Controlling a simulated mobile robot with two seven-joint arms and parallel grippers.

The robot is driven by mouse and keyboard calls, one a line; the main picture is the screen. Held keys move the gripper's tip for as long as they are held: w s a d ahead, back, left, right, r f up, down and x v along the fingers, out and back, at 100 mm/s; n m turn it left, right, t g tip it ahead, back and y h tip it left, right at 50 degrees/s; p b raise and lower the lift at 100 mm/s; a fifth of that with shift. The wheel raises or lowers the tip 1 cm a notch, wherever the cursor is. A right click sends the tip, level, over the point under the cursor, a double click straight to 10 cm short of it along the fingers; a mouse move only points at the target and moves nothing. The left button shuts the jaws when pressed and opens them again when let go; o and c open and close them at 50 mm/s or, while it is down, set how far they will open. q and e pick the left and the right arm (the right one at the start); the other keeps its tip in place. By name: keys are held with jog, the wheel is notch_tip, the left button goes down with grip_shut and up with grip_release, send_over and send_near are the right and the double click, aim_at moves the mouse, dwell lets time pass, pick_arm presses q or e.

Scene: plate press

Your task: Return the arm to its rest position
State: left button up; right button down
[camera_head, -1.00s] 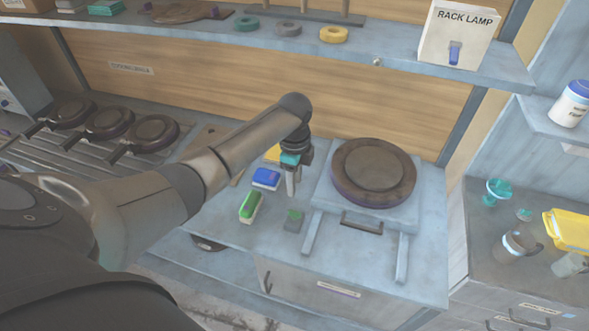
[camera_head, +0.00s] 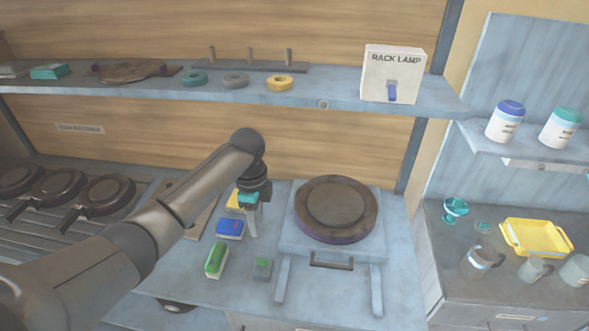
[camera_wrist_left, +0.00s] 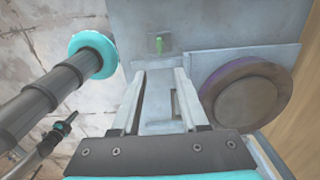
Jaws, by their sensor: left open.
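My left arm comes in from the left in the head view. My left gripper (camera_head: 252,220) points down beside the plate press, just left of it. Its two fingers are apart with nothing between them in the left wrist view (camera_wrist_left: 161,75). The press has a round dark plate (camera_head: 336,208) on a pale blue-grey stand (camera_head: 290,240) with a front handle (camera_head: 331,261). The round plate also shows at the right of the left wrist view (camera_wrist_left: 248,105). My right gripper is not in view.
Dark pans (camera_head: 105,195) lie at the left. A shelf (camera_head: 440,106) with a rack lamp box (camera_head: 392,75) runs above the bench. A yellow tray (camera_head: 537,237) is at the right.

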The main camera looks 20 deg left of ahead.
pick_arm(q)
jog(key=s+d+f+n+t, duration=0.1)
jog(key=s+d+f+n, duration=0.4)
jog(key=s+d, duration=0.6)
jog(key=s+r+n+t, duration=0.35)
jog(key=s+n, duration=0.45)
jog(key=s, duration=0.5)
notch_tip(320, 180, down, 33)
jog(key=s+g+b, duration=0.2)
jog(key=b, duration=0.9)
jog(key=s+a+f+b, duration=0.1)
jog(key=s+f+b, duration=0.4)
jog(key=f, duration=0.6)
jog(key=s+a+f+g+b, duration=0.1)
jog(key=s+f+b, duration=0.4)
jog(key=s+f, duration=0.5)
notch_tip(320, 180, down, 2)
jog(key=shift+f, duration=0.1)
